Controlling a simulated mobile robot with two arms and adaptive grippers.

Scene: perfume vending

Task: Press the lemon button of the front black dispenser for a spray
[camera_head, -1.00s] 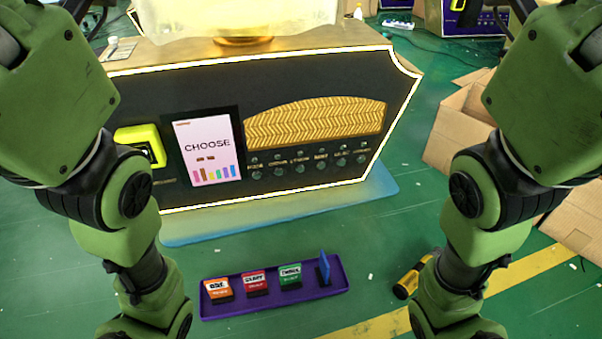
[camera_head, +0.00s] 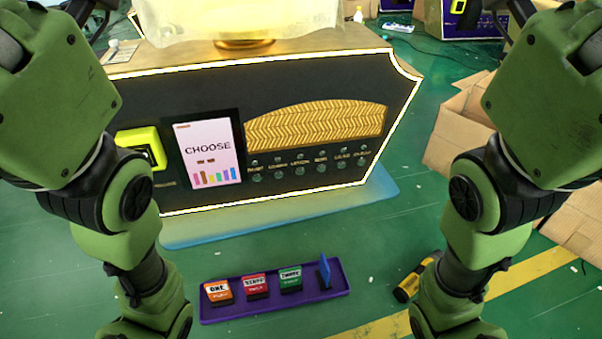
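The black dispenser (camera_head: 330,92) stands in the middle, with a glowing white trim around its front. A row of small round dark buttons sits under its gold herringbone panel (camera_head: 316,129), each below a tiny label. The labels are blurred; the third from the left seems to read lemon, above the button (camera_head: 299,171). A screen (camera_head: 208,149) left of the buttons reads CHOOSE over coloured bars. Both of my arms come down at the sides, and their grippers are below the frame, out of view. Nothing covers the buttons.
A purple tray (camera_head: 320,292) with orange, red, green and blue cards lies on the green floor before the dispenser. A yellow scanner-like box (camera_head: 138,137) is on its left front. Cardboard boxes (camera_head: 465,125) stand right. A yellow-black tool (camera_head: 408,281) lies near my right arm.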

